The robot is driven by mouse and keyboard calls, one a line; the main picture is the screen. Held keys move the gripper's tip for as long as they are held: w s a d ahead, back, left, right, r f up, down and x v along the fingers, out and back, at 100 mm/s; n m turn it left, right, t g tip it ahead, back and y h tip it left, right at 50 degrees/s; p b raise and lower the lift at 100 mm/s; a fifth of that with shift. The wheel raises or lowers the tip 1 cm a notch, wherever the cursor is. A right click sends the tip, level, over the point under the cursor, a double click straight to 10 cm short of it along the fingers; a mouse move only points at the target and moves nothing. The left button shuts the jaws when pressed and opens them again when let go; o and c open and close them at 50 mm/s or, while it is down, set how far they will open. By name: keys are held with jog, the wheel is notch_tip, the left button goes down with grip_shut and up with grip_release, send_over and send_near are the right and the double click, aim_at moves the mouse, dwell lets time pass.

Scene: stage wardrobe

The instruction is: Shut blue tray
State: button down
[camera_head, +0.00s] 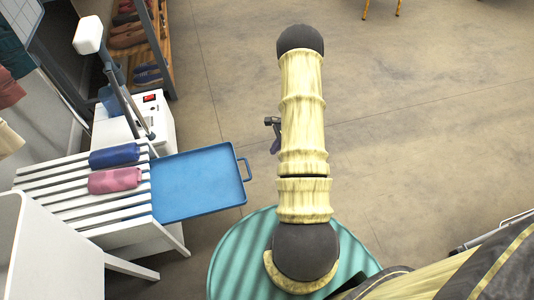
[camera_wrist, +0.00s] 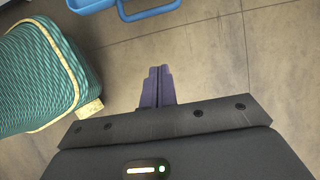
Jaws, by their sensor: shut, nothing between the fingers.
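The blue tray (camera_head: 198,184) sticks out to the right from under the white slatted bench top (camera_head: 75,190) in the head view. Its handle (camera_head: 244,169) is at its right end. The left part of the tray is hidden under the slats. In the wrist view the tray's edge (camera_wrist: 92,4) and handle (camera_wrist: 150,10) show at the top. My gripper (camera_wrist: 158,72) is shut and empty, with its purple fingers together, apart from the handle. In the head view my gripper (camera_head: 275,146) is mostly hidden behind my arm, to the right of the handle.
A blue roll (camera_head: 114,155) and a pink roll (camera_head: 115,180) lie on the slats. A white steamer-like unit (camera_head: 150,122) stands behind the bench, near a shoe shelf (camera_head: 150,45). A teal woven stool or basket (camera_wrist: 35,80) is at left in the wrist view.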

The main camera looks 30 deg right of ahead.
jog(key=w+a+f+b, duration=0.2)
jog(key=a+f, duration=0.5)
jog(key=shift+w+a+f+b, duration=0.15)
jog(key=shift+a+b, duration=0.15)
jog(key=shift+b, duration=0.05)
